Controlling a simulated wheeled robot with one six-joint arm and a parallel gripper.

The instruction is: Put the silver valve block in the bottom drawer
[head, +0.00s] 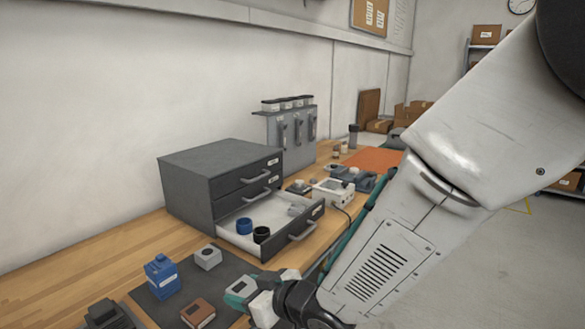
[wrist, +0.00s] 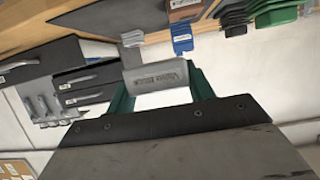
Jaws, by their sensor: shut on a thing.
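My gripper (wrist: 160,92) is shut on the silver valve block (wrist: 155,77), a grey block with lettering on its face, held between the green fingers. In the head view my gripper (head: 246,291) is at the bottom centre, over the right front of the dark mat; the held block is hard to make out there. The bottom drawer (head: 291,240) of the dark grey cabinet (head: 205,180) is pulled open, up and right of my gripper. It holds a blue ring-like part (head: 244,226), a black one (head: 261,234) and a small grey part (head: 297,210). The upper drawers are shut.
On the dark mat (head: 232,270) stand a blue block (head: 162,277), a grey block (head: 208,257) and a brown block (head: 198,313). A dark part (head: 108,315) lies left. A white device (head: 333,191) and other parts sit right of the drawer.

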